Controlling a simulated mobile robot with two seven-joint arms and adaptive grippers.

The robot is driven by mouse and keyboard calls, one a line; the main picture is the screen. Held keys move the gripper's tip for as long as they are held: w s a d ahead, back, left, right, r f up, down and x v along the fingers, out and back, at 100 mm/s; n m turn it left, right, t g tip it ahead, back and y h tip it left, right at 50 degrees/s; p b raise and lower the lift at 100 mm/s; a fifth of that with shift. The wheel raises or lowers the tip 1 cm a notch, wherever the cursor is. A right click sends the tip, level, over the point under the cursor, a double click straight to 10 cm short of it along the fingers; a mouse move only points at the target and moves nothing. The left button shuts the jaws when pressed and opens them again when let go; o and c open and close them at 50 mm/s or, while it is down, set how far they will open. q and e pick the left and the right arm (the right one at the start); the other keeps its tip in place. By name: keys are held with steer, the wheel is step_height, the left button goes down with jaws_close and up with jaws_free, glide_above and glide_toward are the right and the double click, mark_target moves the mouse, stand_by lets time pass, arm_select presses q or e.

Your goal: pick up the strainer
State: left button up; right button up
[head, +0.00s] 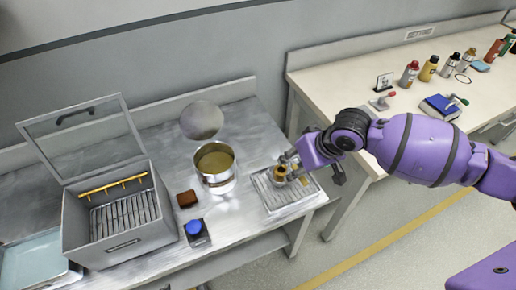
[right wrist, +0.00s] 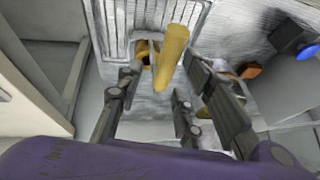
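A small brass-coloured piece (head: 280,174) sits on a ribbed metal tray (head: 265,196), just beyond my right gripper (head: 300,164). In the right wrist view, a yellow cylindrical handle (right wrist: 173,50) points up between the fingers of my right gripper (right wrist: 163,72). The fingers stand apart, with gaps on both sides of the handle. My left gripper is not in view.
A metal pot (head: 218,181) with yellowish contents stands left of the tray, with a round grey disc (head: 201,120) behind it. A brown block (head: 187,198), a blue-knobbed item (head: 194,228) and an open lidded box (head: 120,235) are further left. Bottles (head: 429,68) stand on the right bench.

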steer(key=shift+w+f, duration=0.1)
steer(key=shift+f, duration=0.15)
jaws_close()
steer(key=shift+a+r, duration=0.1)
steer(key=shift+r, duration=0.05)
stand_by(0.4)
